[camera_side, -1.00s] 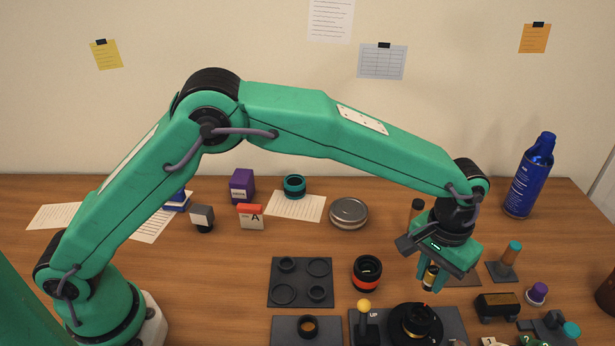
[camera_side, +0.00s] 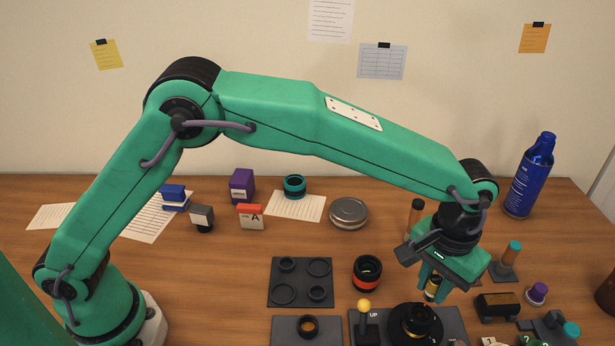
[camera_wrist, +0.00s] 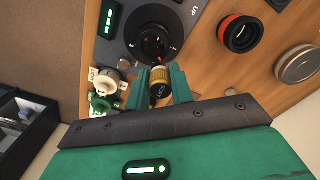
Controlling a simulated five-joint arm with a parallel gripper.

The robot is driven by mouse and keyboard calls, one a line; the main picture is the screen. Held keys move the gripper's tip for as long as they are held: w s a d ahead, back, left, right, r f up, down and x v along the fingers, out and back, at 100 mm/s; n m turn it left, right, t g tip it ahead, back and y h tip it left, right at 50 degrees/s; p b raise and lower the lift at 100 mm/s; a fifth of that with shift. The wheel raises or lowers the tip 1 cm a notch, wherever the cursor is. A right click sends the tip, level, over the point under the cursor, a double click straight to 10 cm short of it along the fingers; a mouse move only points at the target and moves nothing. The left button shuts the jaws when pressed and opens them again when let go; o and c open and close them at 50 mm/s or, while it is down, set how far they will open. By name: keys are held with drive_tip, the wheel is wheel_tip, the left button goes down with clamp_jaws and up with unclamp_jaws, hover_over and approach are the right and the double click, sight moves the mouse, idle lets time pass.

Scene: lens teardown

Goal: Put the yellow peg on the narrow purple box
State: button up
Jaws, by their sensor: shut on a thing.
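My gripper (camera_side: 434,292) is shut on a small yellow-and-black peg (camera_side: 432,287) at the right of the side view. In the wrist view the peg (camera_wrist: 160,78) sits between my two green fingers, with its yellow band toward the dial and its dark part toward the palm. My fingers partly hide it. It is just behind the round black dial (camera_side: 415,322), and I cannot tell if it touches anything below. The narrow purple box (camera_side: 241,187) stands upright at the back left of the table, far from my gripper, and is not in the wrist view.
A yellow-knobbed joystick (camera_side: 364,306) stands beside the dial. An orange-banded lens ring (camera_side: 367,273), a round tin (camera_side: 348,213) and a dark tray (camera_side: 300,282) lie between my gripper and the box. A red-and-white block (camera_side: 250,217) and a teal ring (camera_side: 294,186) are near the box.

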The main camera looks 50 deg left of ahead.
drive_tip(key=shift+w+a, duration=0.1)
drive_tip(key=w+a+r+n, duration=0.3)
drive_tip(key=a+n, duration=0.2)
drive_tip(key=a, duration=0.7)
drive_tip(key=w+a+r+n, duration=0.2)
drive_tip(key=a+n, duration=0.2)
drive_tip(key=a, duration=0.8)
drive_tip(key=n, duration=0.9)
hover_over(241, 176)
wheel_tip(241, 176, down, 4)
drive_tip(key=shift+w+f, duration=0.1)
drive_tip(key=shift+f, duration=2.05)
drive_tip(key=shift+f, duration=0.15)
drive_tip(key=o, duration=0.9)
drive_tip(key=shift+o, duration=0.2)
